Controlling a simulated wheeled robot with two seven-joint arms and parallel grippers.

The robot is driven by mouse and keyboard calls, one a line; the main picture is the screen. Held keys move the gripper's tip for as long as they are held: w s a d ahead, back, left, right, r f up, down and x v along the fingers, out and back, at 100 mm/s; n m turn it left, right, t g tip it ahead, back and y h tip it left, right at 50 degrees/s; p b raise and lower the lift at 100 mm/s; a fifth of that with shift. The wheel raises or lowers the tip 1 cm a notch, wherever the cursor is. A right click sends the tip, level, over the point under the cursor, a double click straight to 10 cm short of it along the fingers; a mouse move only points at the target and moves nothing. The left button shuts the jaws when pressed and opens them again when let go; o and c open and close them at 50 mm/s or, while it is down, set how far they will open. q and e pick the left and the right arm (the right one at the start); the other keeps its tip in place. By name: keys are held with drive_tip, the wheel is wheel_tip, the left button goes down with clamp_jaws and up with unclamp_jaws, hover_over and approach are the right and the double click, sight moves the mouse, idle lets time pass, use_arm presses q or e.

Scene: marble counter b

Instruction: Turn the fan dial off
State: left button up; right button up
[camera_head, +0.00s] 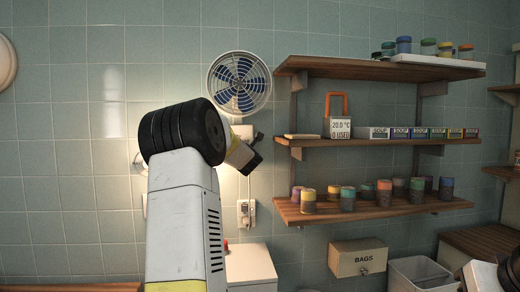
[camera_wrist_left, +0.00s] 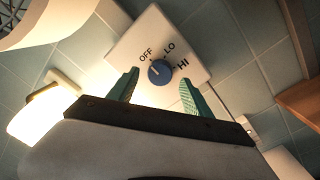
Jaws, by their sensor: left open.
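The blue fan dial (camera_wrist_left: 161,72) sits on a white plate marked OFF, LO and HI in the left wrist view. Its pointer is too small to read surely. In the head view the plate (camera_head: 243,131) shows below the wall fan (camera_head: 240,81), partly hidden by my left arm. My left gripper (camera_wrist_left: 159,78) is open, its two green fingers on either side of the dial in the picture. I cannot tell whether they touch it. In the head view this gripper (camera_head: 254,153) is small and dark, just below the plate.
Wooden shelves (camera_head: 380,142) with jars and soup boxes stand right of the fan. A wall outlet (camera_head: 246,212) with a plug is below the gripper. A BAGS box (camera_head: 357,258) and a grey bin (camera_head: 420,274) are at lower right. The tiled wall left of my arm is mostly clear.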

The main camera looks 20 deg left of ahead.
use_arm(q)
drive_tip(key=v, duration=0.6)
drive_tip(key=shift+s, duration=0.25)
drive_tip(key=shift+d, duration=0.1)
